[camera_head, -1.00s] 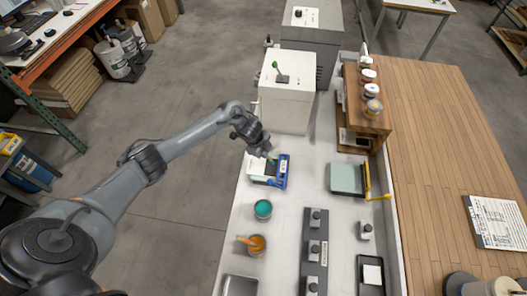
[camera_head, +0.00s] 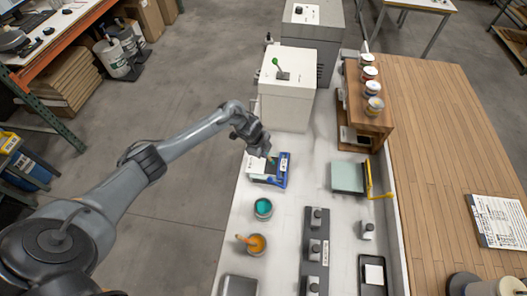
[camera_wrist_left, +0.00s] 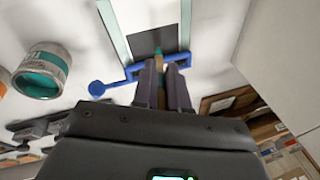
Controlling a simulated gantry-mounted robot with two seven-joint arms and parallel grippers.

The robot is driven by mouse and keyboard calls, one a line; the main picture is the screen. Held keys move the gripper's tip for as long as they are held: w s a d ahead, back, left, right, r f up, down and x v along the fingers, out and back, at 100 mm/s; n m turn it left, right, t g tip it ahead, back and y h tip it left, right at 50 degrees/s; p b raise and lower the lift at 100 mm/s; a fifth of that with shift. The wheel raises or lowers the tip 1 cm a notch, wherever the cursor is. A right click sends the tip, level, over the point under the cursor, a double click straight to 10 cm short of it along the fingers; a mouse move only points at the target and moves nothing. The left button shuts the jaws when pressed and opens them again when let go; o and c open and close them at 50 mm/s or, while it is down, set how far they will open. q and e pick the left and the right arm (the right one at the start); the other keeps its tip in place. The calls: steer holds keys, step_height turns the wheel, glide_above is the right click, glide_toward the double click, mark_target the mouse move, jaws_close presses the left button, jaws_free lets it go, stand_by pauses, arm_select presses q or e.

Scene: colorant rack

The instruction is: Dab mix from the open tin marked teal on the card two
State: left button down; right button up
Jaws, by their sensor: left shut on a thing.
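My left gripper (camera_head: 269,154) is shut on a slim brown-handled dabber. In the left wrist view, its teal tip (camera_wrist_left: 158,53) sticks out past the fingers (camera_wrist_left: 162,72). The tip is over the near edge of a dark card (camera_wrist_left: 153,38) that lies in a blue-edged holder (camera_head: 283,177). I cannot tell whether the tip touches the card, and no number is readable on it. The open tin of teal mix (camera_head: 263,208) stands in front of the holder and also shows in the left wrist view (camera_wrist_left: 41,70). My right gripper is not in view.
An open orange tin (camera_head: 256,244) with a stick in it stands nearer me. A dark strip with grey knobs (camera_head: 314,250), a pale green plate with a yellow handle (camera_head: 348,177) and a wooden rack of tins (camera_head: 365,118) are to the right. A white machine (camera_head: 288,98) stands behind.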

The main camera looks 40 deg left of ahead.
arm_select(q)
steer(key=shift+f+b, duration=0.35)
steer(key=shift+f, duration=0.2)
stand_by(0.4)
stand_by(0.7)
steer(key=shift+f, duration=0.1)
stand_by(0.7)
step_height(320, 180, up, 7)
steer(key=p, duration=0.7)
steer(key=shift+p, duration=0.3)
stand_by(0.5)
